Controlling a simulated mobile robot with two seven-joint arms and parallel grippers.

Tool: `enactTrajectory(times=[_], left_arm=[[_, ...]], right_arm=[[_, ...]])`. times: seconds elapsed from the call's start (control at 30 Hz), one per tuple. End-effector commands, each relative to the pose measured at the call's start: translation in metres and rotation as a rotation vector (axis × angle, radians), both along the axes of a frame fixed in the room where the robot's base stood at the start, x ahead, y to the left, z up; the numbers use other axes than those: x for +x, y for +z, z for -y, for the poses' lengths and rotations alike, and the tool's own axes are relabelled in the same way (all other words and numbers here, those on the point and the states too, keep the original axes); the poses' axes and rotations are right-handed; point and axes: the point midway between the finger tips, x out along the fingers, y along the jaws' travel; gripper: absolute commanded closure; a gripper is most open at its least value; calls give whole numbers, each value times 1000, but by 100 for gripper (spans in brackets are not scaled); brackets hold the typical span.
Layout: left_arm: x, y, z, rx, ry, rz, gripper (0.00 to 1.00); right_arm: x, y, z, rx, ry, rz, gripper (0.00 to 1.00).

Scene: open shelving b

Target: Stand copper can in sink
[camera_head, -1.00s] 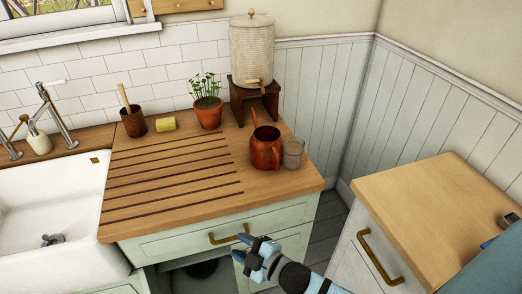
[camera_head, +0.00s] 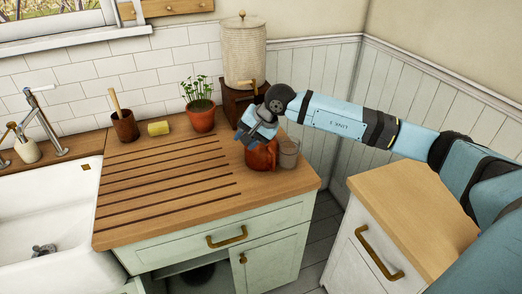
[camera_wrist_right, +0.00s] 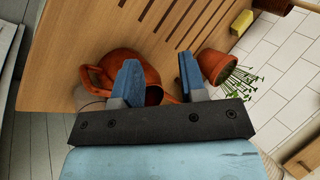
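The copper can (camera_head: 262,158) stands upright on the wooden counter, right of the grooves. My right gripper (camera_head: 256,133) is over it, hiding its top and spout. In the right wrist view the can (camera_wrist_right: 107,66) is below my right gripper (camera_wrist_right: 160,78), which is open. One finger overlaps the can's mouth and the other is past its body, with part of the rim and spout between them. Contact with the can cannot be told. The white sink (camera_head: 92,190) is at the left, with a dark drain in its basin. My left gripper is not in view.
A clear glass (camera_head: 289,152) stands close beside the can. Behind are a potted plant (camera_head: 201,120), a beige dispenser (camera_head: 244,55) on a dark stand, a yellow sponge (camera_head: 158,128) and a brown pot (camera_head: 124,126). The grooved counter between can and sink is clear.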

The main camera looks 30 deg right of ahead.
Motion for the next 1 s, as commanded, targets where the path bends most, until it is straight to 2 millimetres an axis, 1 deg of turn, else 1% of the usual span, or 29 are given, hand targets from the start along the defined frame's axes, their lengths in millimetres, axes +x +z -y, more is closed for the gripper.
enactTrajectory(times=[0.03, 0.1, 0.17, 0.23, 0.33, 0.6, 0.7, 0.87, 1.0], left_arm=[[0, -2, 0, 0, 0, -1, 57], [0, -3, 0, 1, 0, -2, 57], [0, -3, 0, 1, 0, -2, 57], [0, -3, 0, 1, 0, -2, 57], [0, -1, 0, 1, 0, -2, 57], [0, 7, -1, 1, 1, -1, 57], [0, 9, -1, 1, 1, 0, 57], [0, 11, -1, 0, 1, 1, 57], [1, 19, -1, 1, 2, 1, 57]], right_arm=[[9, 14, 25, -114, 13, 40, 61], [15, 27, 52, -240, 29, 74, 61], [19, 35, 67, -313, 36, 88, 61], [22, 39, 76, -359, 41, 95, 61], [28, 32, 79, -375, 43, 96, 61], [54, -14, 74, -369, 43, 96, 61], [61, -25, 73, -370, 43, 96, 61], [66, -33, 72, -369, 43, 97, 61], [76, -46, 69, -367, 42, 95, 61]])
